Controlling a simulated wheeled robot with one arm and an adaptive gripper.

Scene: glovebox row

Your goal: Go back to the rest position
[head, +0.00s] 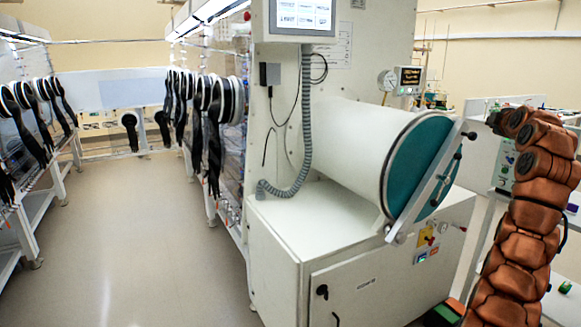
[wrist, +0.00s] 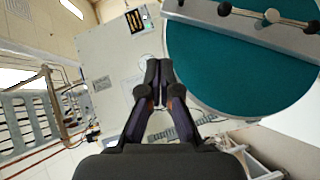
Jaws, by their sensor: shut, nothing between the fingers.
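My gripper (wrist: 158,70) shows in the wrist view, its two dark fingers together at the tips with nothing between them. It is beside the teal round door (wrist: 235,70) of the antechamber, which fills the upper right of that view. In the head view my orange-brown arm stands at the right edge and bends over at the top toward the antechamber. The teal door (head: 425,165) is closed on the end of the white cylinder (head: 345,150), with a metal bar across it. My gripper cannot be made out in the head view.
The white cabinet (head: 345,270) stands under the cylinder. Glovebox rows with black gloves (head: 212,120) line the left aisle. The grey floor (head: 130,250) between them is clear. A white shelf bench (head: 560,300) stands at the right, behind my arm.

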